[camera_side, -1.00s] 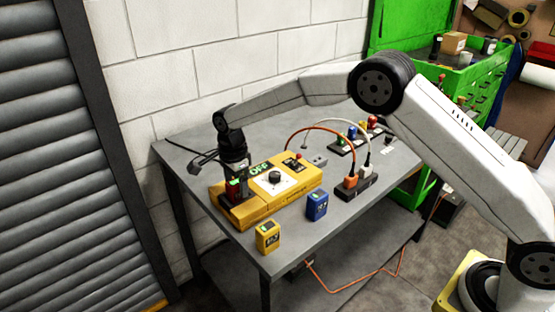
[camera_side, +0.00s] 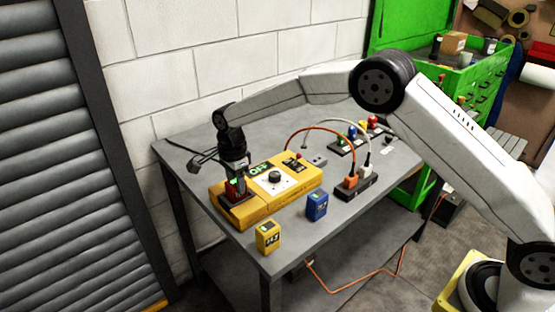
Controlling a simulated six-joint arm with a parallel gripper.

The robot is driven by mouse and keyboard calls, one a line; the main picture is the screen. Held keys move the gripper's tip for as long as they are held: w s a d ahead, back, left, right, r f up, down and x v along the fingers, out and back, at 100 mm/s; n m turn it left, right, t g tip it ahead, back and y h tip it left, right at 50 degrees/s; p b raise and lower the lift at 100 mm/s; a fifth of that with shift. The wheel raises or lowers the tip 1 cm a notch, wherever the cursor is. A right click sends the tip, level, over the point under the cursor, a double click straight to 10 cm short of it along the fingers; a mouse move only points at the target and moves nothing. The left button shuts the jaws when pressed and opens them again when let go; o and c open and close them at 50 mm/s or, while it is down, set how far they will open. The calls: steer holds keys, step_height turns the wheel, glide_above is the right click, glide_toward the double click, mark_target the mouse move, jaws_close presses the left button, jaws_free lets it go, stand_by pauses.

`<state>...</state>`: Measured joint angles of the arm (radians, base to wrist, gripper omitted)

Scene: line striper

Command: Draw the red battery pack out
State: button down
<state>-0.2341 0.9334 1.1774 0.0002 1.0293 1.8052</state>
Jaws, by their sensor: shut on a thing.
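The red battery pack (camera_side: 231,189) stands in the left end of the yellow line striper (camera_side: 285,196) on the grey table. A small green patch shows on the pack. My gripper (camera_side: 235,178) comes down from above and is shut on the pack. The pack's lower part is hidden in the dark bay around it. I cannot tell how deep it sits.
A yellow battery pack (camera_side: 268,237) and a blue one (camera_side: 317,206) stand in front of the striper. A power strip (camera_side: 356,188) with orange and white cords is to the right. A rack of small coloured packs (camera_side: 350,138) stands behind. The white block wall is close behind the table.

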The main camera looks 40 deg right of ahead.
steer(key=shift+r, duration=0.7)
stand_by(0.4)
steer(key=shift+r, duration=2.15)
steer(key=shift+r, duration=0.1)
